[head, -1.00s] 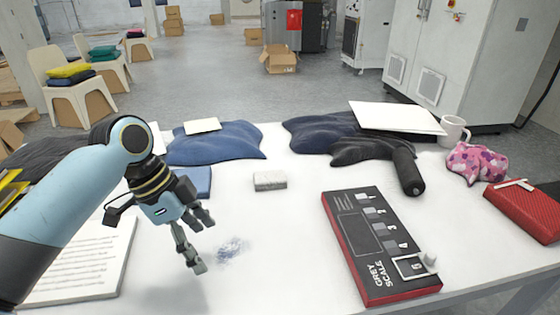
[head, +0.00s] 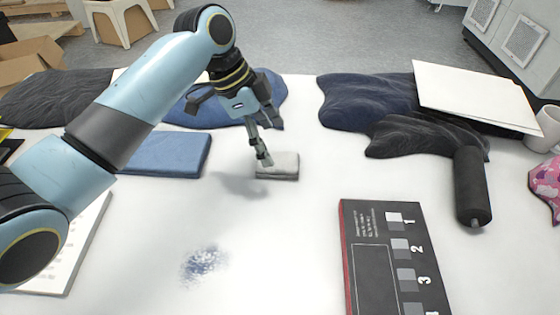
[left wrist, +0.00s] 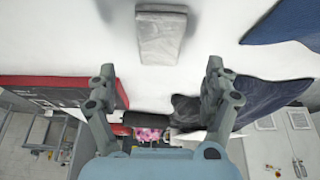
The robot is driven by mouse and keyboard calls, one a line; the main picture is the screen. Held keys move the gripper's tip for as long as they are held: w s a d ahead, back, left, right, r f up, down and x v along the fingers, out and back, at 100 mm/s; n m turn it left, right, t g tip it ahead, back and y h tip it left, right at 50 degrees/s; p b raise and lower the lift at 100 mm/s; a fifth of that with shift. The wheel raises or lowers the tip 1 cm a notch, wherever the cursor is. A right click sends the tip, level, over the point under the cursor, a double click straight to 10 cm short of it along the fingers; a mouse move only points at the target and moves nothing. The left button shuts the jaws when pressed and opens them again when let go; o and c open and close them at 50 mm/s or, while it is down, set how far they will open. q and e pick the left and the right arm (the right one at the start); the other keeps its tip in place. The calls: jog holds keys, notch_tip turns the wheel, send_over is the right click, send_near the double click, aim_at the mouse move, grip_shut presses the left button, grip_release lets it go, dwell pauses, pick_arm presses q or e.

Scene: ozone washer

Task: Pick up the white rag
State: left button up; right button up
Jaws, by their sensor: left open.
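The white rag (head: 277,167) is a small, folded, greyish-white block lying flat on the white table. It also shows in the left wrist view (left wrist: 161,36), at the top middle, beyond the fingertips. My left gripper (head: 270,143) is open and empty. In the head view one finger overlaps the rag's back left corner; I cannot tell whether it touches. In the left wrist view the two fingers (left wrist: 157,64) are wide apart with bare table between them. My right gripper is not in view.
A blue folded cloth (head: 165,153) lies left of the rag and a blue garment (head: 185,112) behind it. Dark garments (head: 365,105), a black roller (head: 472,190) and a grey-scale board (head: 390,260) are to the right. A blue smudge (head: 203,265) marks the clear table in front.

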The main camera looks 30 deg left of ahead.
aim_at(277, 160)
pick_arm(q)
jog(key=x, duration=0.5)
jog(key=shift+s+a+f+b, duration=0.15)
jog(key=shift+a+f+b, duration=0.15)
jog(key=shift+a, duration=0.05)
jog(key=shift+d+f, duration=0.15)
jog(key=shift+f, duration=0.1)
jog(key=c, duration=1.3)
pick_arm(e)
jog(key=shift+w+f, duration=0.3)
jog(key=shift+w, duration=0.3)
